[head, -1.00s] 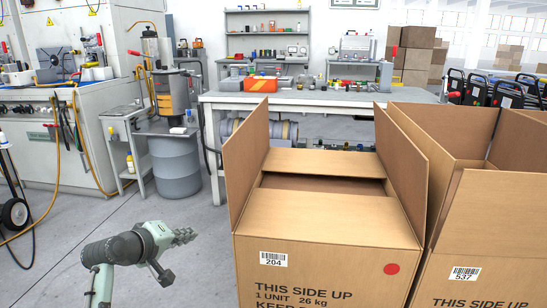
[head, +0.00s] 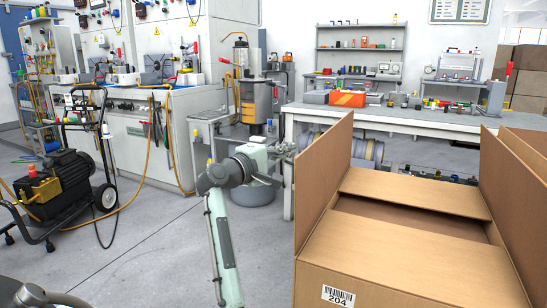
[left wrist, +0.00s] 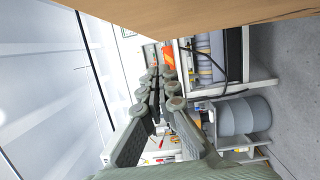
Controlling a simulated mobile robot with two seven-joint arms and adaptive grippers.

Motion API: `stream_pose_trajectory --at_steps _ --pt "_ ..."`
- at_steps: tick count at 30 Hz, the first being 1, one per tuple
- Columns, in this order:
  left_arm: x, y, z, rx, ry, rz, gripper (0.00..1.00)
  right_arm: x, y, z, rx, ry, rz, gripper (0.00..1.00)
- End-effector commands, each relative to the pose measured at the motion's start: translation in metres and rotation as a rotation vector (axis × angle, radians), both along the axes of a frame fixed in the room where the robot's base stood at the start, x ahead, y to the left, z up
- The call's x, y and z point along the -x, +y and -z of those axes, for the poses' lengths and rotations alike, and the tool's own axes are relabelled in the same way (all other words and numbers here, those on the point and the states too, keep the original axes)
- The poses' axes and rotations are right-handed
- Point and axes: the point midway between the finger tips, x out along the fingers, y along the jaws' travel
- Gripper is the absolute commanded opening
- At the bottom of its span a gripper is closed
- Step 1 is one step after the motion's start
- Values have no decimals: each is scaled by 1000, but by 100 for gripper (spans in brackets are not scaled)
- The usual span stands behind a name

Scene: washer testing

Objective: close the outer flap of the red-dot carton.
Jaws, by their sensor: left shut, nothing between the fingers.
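The carton labelled 204 (head: 400,240) stands at the lower right of the head view; its red dot is outside the frame now. Its front and back flaps are folded inward, with a dark gap between them. Its left outer flap (head: 325,168) and right outer flap (head: 512,200) both stand up. My left gripper (head: 286,150) is shut and empty, just left of the left flap near its upper part. In the left wrist view its fingers (left wrist: 160,95) are together, with a brown cardboard surface (left wrist: 200,14) along the top. I cannot tell whether they touch. My right gripper is not in view.
Another open carton (head: 530,148) stands close on the right. A workbench (head: 420,118) with tools is behind the cartons. A grey drum (head: 256,192) stands behind my left arm. A wheeled machine (head: 62,180) is at the left.

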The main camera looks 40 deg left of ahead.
Motion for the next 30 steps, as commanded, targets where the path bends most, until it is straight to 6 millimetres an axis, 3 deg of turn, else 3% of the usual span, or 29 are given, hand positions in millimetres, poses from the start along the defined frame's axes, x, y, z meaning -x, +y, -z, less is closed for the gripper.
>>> stream_pose_trajectory --at_steps 3,9,24,30 --pt "-3 -22 0 3 -1 4 0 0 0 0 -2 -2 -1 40" --pt "-6 -36 0 1 0 1 0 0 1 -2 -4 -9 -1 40" --pt "-7 -37 -1 -7 2 1 0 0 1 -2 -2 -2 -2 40" --pt "-16 -38 -3 -48 14 2 0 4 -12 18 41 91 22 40"
